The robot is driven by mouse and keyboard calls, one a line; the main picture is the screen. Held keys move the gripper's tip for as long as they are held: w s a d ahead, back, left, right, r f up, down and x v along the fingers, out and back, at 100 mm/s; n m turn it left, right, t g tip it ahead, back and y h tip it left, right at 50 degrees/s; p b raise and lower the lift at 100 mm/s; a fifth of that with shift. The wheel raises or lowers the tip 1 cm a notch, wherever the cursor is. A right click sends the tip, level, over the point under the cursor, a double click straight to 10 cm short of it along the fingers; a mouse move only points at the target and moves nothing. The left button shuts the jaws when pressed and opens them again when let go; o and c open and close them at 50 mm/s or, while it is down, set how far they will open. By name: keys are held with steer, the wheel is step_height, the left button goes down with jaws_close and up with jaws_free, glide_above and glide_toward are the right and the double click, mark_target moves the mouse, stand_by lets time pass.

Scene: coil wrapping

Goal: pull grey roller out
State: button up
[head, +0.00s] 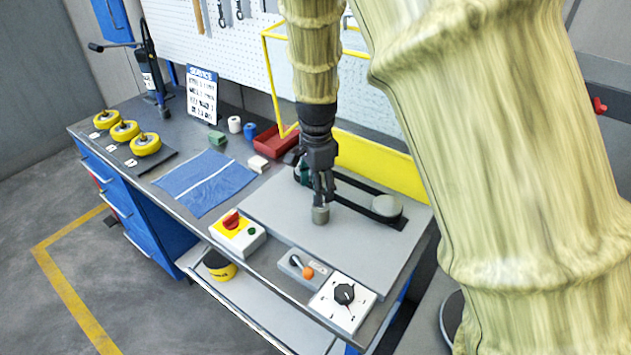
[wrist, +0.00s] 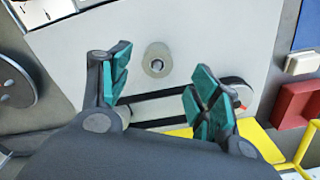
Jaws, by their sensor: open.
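The grey roller (head: 321,215) is a short upright cylinder on the grey plate (head: 275,213) of the bench, in front of a black belt (head: 352,192). In the wrist view the roller (wrist: 157,61) is seen end-on, with a dark bolt-like centre. My gripper (head: 322,197) points down just above the roller in the head view. In the wrist view my gripper (wrist: 158,88) has its teal finger pads spread apart with nothing between them. The roller shows beyond the fingertips, a little above the middle of the gap. I cannot tell the exact height gap.
A pale pulley (head: 388,206) carries the belt's right end. A yellow guard (head: 380,163) stands behind. A red-knob switch box (head: 237,233), an orange-handled lever box (head: 300,268) and a dial box (head: 343,300) line the front edge. A red tray (head: 275,143) lies behind left.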

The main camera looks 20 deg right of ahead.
mark_target(317, 211)
steer(key=shift+d+f+p, duration=0.15)
steer(key=shift+f+p, duration=1.1)
steer(key=shift+f, duration=3.55)
steer(key=shift+c, duration=0.2)
steer(key=shift+s, duration=0.1)
steer(key=c, duration=1.2)
steer(key=shift+o, duration=0.2)
steer(key=shift+r, duration=0.1)
steer(key=shift+r, duration=0.1)
step_height(317, 211, up, 8)
steer(key=p, duration=0.6)
